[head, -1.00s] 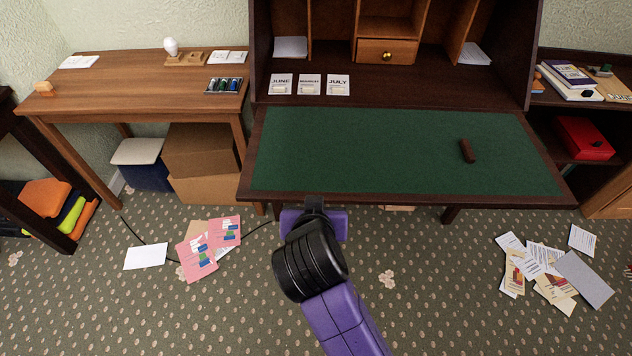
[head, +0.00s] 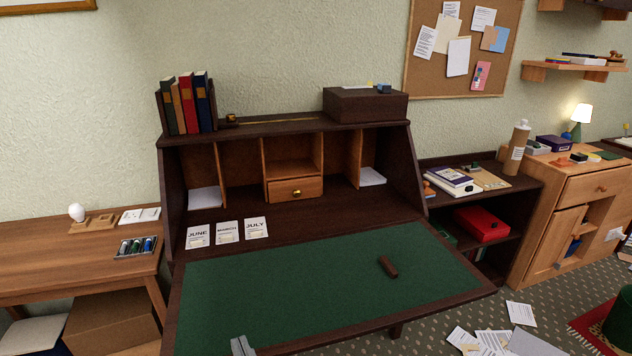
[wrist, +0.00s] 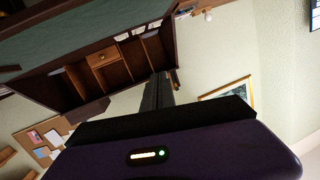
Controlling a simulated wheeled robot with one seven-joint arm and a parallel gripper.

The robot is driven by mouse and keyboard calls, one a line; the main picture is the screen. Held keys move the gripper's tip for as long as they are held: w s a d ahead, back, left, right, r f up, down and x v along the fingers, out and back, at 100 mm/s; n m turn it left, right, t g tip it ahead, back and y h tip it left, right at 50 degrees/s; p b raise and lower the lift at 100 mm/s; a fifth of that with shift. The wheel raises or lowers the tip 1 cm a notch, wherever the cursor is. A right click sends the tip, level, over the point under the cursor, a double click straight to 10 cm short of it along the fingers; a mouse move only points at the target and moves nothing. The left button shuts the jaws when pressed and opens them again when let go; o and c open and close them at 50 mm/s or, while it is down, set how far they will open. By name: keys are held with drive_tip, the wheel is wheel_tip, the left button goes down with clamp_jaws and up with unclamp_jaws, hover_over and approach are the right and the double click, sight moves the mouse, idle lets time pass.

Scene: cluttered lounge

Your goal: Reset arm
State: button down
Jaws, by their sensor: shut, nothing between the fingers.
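My gripper shows in the wrist view (wrist: 157,92) as dark fingers pressed together, with nothing between them. In the head view only a small grey tip (head: 242,346) shows at the bottom edge, in front of the desk's green writing surface; the rest of my arm is out of frame. The dark wooden desk (head: 172,190) stands with its flap open. It also shows, rotated, in the wrist view (wrist: 62,85).
A brown block (head: 388,266) lies on the green flap (head: 290,295). Three month cards, including JUNE (head: 197,236), stand behind it. A wooden side table (head: 60,245) is at left; a low shelf with a red box (head: 482,224) is at right. Papers (head: 490,342) lie on the floor.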

drive_tip(key=s+d+f+m+h+p, duration=0.2)
drive_tip(key=s+d+h, duration=0.6)
drive_tip(key=s+d, duration=2.3)
drive_tip(key=shift+s+d+f+m+p, duration=0.2)
drive_tip(key=shift+m+p, duration=0.35)
drive_tip(key=shift+m, duration=0.65)
